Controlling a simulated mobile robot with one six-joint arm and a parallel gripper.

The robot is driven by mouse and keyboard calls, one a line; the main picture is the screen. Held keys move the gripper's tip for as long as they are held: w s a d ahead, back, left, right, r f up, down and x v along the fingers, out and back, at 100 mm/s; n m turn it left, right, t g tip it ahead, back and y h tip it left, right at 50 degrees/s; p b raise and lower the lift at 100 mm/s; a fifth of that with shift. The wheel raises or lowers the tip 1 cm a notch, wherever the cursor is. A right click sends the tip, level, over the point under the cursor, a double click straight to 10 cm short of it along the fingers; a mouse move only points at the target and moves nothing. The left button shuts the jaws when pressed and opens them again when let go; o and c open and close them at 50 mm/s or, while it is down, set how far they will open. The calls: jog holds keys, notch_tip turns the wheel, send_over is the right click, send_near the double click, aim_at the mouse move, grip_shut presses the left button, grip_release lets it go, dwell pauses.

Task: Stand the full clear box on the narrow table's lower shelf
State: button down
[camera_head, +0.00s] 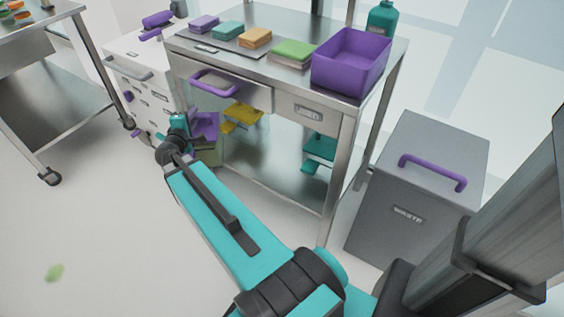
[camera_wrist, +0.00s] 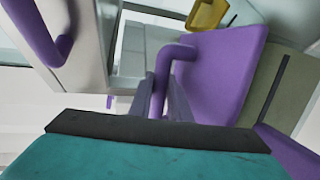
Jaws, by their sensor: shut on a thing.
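My gripper (camera_head: 180,123) is at the left end of the narrow metal table. In the wrist view my gripper (camera_wrist: 163,97) is shut on a purple handle (camera_wrist: 177,52) that joins a purple panel (camera_wrist: 228,72). An olive-green side lies beside the panel. In the head view this purple and green box (camera_head: 208,128) hangs beside the table's left end, partly behind my gripper. I cannot tell whether it is clear or what it holds. The table's lower shelf (camera_head: 270,168) shows below and to the right of it.
A yellow item (camera_head: 243,114) and a teal item (camera_head: 320,150) are at the lower shelf. A purple drawer handle (camera_head: 215,86) sticks out above. A purple bin (camera_head: 350,62) stands on the tabletop. A grey waste bin (camera_head: 420,185) is at right. Open floor lies at left.

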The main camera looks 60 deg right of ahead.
jog(key=s+d+f+m+g+h+b, duration=0.1)
jog(key=s+d+f+m+g+b, duration=0.3)
jog(key=s+d, duration=0.4)
jog(key=s+d+f+m+g+b, duration=0.4)
jog(key=s+d+f+g, duration=0.2)
jog(key=s+d, duration=0.3)
jog(key=shift+s+h+b, duration=0.3)
jog(key=shift+s+h, duration=0.1)
jog(key=shift+s, duration=0.15)
jog(key=shift+f, duration=0.1)
jog(key=r+b+x, duration=0.1)
jog(key=b+x, duration=0.1)
jog(key=x, duration=1.2)
jog(key=shift+w+d+r+b, duration=0.3)
jog(key=shift+w+d, duration=0.05)
jog(key=shift+d, duration=0.2)
